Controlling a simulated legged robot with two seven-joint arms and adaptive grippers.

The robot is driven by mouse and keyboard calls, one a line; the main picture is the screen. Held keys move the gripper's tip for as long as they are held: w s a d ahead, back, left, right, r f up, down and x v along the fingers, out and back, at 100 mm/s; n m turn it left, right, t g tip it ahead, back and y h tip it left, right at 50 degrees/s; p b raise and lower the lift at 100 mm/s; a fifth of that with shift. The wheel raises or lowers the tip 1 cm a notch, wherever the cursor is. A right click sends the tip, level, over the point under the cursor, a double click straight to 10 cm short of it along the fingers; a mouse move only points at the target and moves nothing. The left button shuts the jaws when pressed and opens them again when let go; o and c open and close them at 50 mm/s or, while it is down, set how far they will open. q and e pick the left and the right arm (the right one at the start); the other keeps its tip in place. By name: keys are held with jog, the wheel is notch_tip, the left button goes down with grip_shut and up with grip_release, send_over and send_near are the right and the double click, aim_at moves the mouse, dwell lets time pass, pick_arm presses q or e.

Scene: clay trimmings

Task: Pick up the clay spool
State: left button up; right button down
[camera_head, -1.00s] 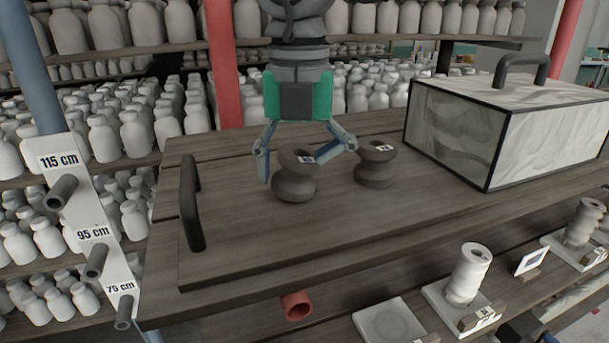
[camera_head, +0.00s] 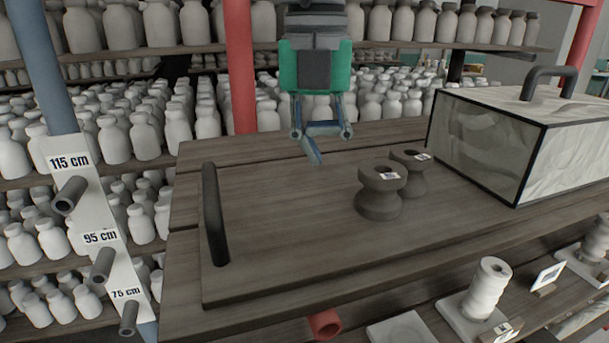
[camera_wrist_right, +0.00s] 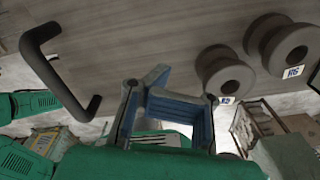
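Two dark grey-brown clay spools stand upright on the wooden board. The nearer spool (camera_head: 380,198) and the farther spool (camera_head: 412,178) stand close together in the head view, each with a small white label. My right gripper (camera_head: 314,146) is left of both spools, apart from them. Its blue fingers are drawn together with nothing between them. In the wrist view the gripper (camera_wrist_right: 155,90) is also empty, with the spools to its right; the label on the rightmost spool (camera_wrist_right: 285,45) reads R6. My left gripper is not in view.
A black handle (camera_head: 214,215) rises at the board's left. A marbled lidded box (camera_head: 490,145) stands right of the spools. White bottles (camera_head: 200,110) fill the racks behind. A pale spool (camera_head: 488,288) is on the lower shelf. The board's middle (camera_head: 290,220) is clear.

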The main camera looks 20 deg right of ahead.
jog(key=r, duration=0.5)
jog(key=shift+s+a+r, duration=0.25)
jog(key=shift+a+r, duration=0.05)
jog(key=shift+a, duration=0.1)
jog(key=c, duration=1.4)
grip_release()
jog(key=shift+s, duration=0.1)
jog(key=shift+c, duration=0.2)
jog(key=o, duration=0.7)
jog(key=shift+d, duration=0.1)
jog(key=shift+c, duration=0.2)
jog(key=o, duration=0.3)
jog(key=shift+d, duration=0.45)
